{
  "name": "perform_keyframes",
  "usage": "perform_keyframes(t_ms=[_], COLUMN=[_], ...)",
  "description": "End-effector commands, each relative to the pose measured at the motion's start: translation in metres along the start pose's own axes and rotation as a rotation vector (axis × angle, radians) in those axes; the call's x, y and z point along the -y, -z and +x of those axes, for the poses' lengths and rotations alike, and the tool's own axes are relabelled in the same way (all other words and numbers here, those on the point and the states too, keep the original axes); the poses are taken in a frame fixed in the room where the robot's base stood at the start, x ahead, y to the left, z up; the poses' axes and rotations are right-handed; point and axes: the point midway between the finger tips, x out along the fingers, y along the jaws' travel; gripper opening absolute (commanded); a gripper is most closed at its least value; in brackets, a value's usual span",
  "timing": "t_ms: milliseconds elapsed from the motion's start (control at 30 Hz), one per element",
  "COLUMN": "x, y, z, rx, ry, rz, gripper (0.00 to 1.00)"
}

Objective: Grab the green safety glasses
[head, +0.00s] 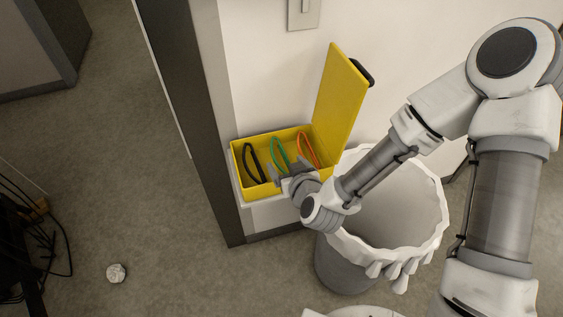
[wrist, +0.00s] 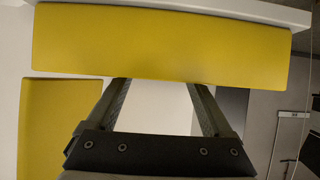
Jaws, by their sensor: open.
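The green safety glasses (head: 274,146) stand in the middle of an open yellow box (head: 237,165), between a black pair (head: 250,160) and an orange pair (head: 308,148). My gripper (head: 288,174) is open at the box's front side, just below the green glasses in the head view, and covers their lower end. In the wrist view my gripper (wrist: 157,84) has its two fingers spread, with the tips cut off by the edge of the box's yellow wall (wrist: 160,45). No glasses show in the wrist view, and I cannot tell whether the fingers touch the green pair.
The box's yellow lid (head: 340,95) stands open at its right. The box sits on a white ledge (head: 262,203) at the wall. A lined trash bin (head: 392,205) stands below my forearm. A crumpled white ball (head: 116,273) lies on the open floor at left.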

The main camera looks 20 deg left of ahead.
Motion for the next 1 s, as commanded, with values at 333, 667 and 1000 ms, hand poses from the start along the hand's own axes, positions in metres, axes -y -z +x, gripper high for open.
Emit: perform_keyframes(t_ms=[333, 667, 1000], x=[0.002, 0.003, 0.003], y=[0.004, 0.005, 0.005], z=[0.045, 0.051, 0.051], rx=[0.0, 0.0, 0.0], ry=[0.0, 0.0, 0.0], rz=[0.004, 0.001, 0.001], gripper=[0.85, 0.85, 0.24])
